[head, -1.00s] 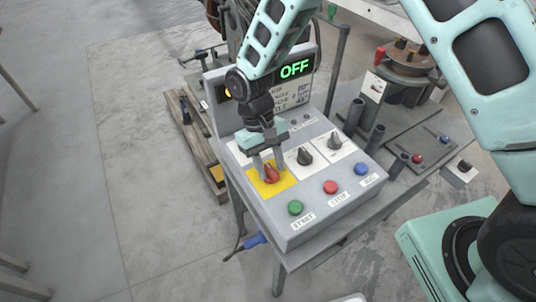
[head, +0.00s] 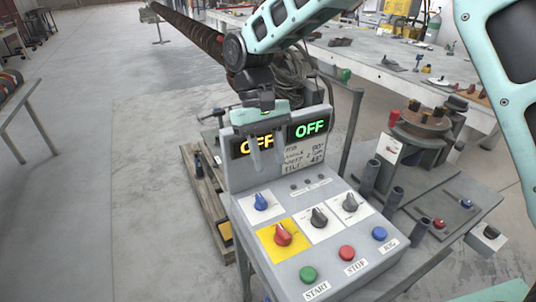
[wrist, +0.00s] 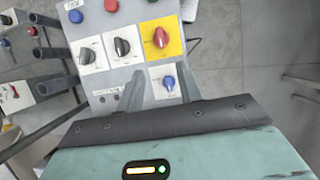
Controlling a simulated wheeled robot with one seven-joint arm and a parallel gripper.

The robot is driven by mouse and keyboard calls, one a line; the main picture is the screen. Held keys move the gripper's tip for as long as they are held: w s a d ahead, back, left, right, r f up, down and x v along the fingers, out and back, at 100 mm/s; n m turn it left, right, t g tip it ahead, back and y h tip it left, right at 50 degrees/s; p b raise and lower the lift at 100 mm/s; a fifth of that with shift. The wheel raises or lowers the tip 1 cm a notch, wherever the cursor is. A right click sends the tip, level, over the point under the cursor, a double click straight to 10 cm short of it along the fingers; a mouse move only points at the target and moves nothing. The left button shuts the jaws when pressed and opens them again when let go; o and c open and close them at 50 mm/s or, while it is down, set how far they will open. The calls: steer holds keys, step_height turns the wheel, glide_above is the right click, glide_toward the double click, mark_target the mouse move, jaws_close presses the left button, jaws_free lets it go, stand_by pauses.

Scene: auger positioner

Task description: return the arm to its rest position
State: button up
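My gripper (head: 267,160) hangs in front of the control box's display panel in the head view, above the knobs and apart from them. Its two fingers are spread with nothing between them; they also show in the wrist view (wrist: 160,92). The control box (head: 333,262) carries a red knob (head: 283,234) on a yellow plate, a blue knob (head: 261,201), two dark knobs (head: 319,217), and green, red and blue buttons along its front.
A long auger (head: 190,35) lies behind at the upper left. A workbench (head: 440,82) with small parts stands at the back right. A side table (head: 450,205) with upright tubes and a round fixture is right of the box. The floor at left is open.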

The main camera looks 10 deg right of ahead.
steer(key=shift+r, duration=0.25)
steer(key=s+d+n+t+y, duration=0.1)
steer(key=s+d+n+t, duration=0.1)
steer(key=s, duration=0.9)
steer(key=s+d+n+t+y, duration=0.1)
steer(key=s+d, duration=0.3)
steer(key=s, duration=0.8)
steer(key=shift+s+r+n+t, duration=0.2)
steer(key=shift+s+n+t, duration=0.1)
steer(key=shift+n+t, duration=0.25)
